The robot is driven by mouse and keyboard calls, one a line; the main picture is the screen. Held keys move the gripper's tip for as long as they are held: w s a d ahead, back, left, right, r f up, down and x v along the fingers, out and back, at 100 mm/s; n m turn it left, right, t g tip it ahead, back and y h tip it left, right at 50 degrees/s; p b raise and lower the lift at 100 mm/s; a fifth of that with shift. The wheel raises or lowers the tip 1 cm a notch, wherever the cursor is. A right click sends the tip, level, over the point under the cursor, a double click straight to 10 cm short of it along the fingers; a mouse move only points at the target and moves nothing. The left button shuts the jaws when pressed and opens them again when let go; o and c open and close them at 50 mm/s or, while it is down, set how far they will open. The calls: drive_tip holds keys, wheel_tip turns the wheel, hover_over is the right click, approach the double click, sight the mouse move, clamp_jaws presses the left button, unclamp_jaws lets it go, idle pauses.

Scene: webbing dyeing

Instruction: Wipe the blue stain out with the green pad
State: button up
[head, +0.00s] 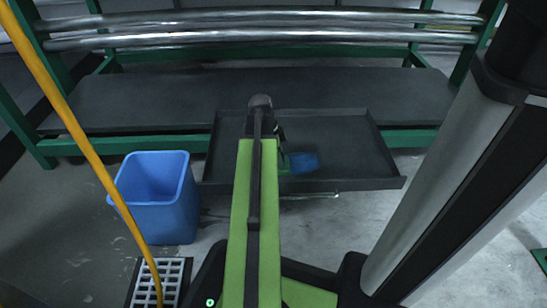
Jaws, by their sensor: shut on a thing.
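A blue stain (304,162) lies on the dark shallow tray (345,178), near its front edge and right of my arm. My gripper (281,143) is over the tray, mostly hidden behind my green arm. It is shut on the green pad (284,164), of which only a small part shows. The pad is at the left side of the stain. My arm may hide more of the stain, and I cannot tell whether the pad presses on the tray.
A blue bin (158,198) stands on the floor left of the tray. A yellow hose or pole (85,140) crosses the left side. Shiny metal rollers (260,35) run across a green frame (75,146) behind. A floor grate (160,280) lies at front left.

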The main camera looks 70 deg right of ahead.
drive_tip(key=shift+s+d+f, duration=0.1)
drive_tip(key=shift+s+d, duration=0.2)
drive_tip(key=shift+s, duration=0.45)
drive_tip(key=shift+s+d+f, duration=0.1)
drive_tip(key=shift+s+d, duration=0.15)
drive_tip(key=shift+s, duration=0.5)
drive_tip(key=shift+s+d, duration=0.7)
drive_tip(key=shift+s, duration=1.15)
drive_tip(key=shift+s+d, duration=0.75)
drive_tip(key=shift+s, duration=1.15)
drive_tip(key=shift+s+d, duration=0.7)
drive_tip(key=shift+s, duration=1.15)
drive_tip(key=shift+b, duration=0.3)
drive_tip(key=shift+w, duration=0.1)
drive_tip(key=shift+c, duration=0.6)
drive_tip(key=shift+w+a, duration=0.35)
drive_tip(key=shift+w, duration=0.55)
drive_tip(key=shift+w+a, duration=0.35)
drive_tip(key=shift+w, duration=0.5)
drive_tip(key=shift+w, duration=0.1)
